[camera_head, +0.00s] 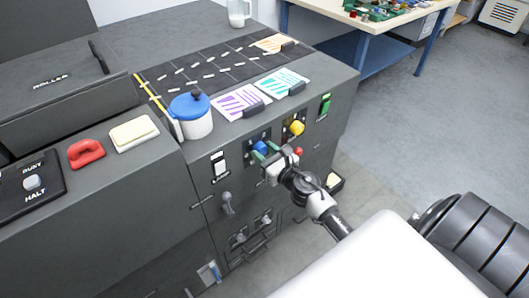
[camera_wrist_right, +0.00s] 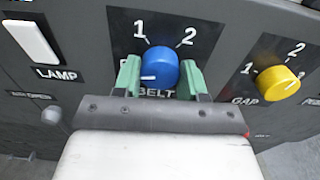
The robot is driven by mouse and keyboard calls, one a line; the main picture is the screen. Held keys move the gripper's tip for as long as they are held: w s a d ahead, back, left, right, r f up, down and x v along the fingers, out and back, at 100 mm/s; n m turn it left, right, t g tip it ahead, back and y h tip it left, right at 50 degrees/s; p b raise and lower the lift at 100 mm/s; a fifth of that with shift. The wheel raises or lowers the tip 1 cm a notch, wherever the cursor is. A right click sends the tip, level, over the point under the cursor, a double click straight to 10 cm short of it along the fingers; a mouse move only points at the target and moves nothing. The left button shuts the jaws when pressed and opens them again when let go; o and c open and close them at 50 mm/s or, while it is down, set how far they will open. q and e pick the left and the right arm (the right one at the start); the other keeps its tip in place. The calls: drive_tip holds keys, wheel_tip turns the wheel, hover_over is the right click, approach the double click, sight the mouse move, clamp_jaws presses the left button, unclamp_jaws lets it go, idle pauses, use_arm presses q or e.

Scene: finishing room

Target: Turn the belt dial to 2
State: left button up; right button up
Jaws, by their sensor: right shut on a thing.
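The blue belt dial (camera_wrist_right: 160,62) sits on a black plate marked BELT, with a 1 at upper left and a 2 at upper right. Its white pointer line faces left, away from the 2, towards a label mostly hidden by a finger. In the head view the dial (camera_head: 261,147) is on the front of the dark machine. My right gripper (camera_wrist_right: 159,78) has its green fingers shut on the dial, one on each side. The gripper also shows in the head view (camera_head: 263,154). My left gripper is not in view.
The yellow gap dial (camera_wrist_right: 278,83) is close by on the right. A white lamp switch (camera_wrist_right: 34,40) is on the left. A grey lever (camera_head: 227,201) is below the switch. A white canister with a blue lid (camera_head: 190,112) stands on the machine top.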

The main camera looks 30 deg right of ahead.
drive_tip(key=m, duration=0.7)
drive_tip(key=shift+m, duration=0.4)
drive_tip(key=m, duration=0.3)
drive_tip(key=shift+m+p, duration=0.3)
drive_tip(key=shift+p, duration=0.05)
drive_tip(key=m, duration=0.3)
drive_tip(key=shift+m+p, duration=0.3)
drive_tip(key=shift+p, duration=0.05)
drive_tip(key=m+p, duration=0.1)
drive_tip(key=m, duration=0.5)
drive_tip(key=shift+m+p, duration=0.3)
drive_tip(key=shift+p, duration=0.1)
drive_tip(key=m+p, duration=0.1)
drive_tip(key=m, duration=0.4)
drive_tip(key=shift+m+p, duration=0.3)
drive_tip(key=shift+p, duration=0.05)
drive_tip(key=shift+f, duration=0.1)
drive_tip(key=o, duration=0.9)
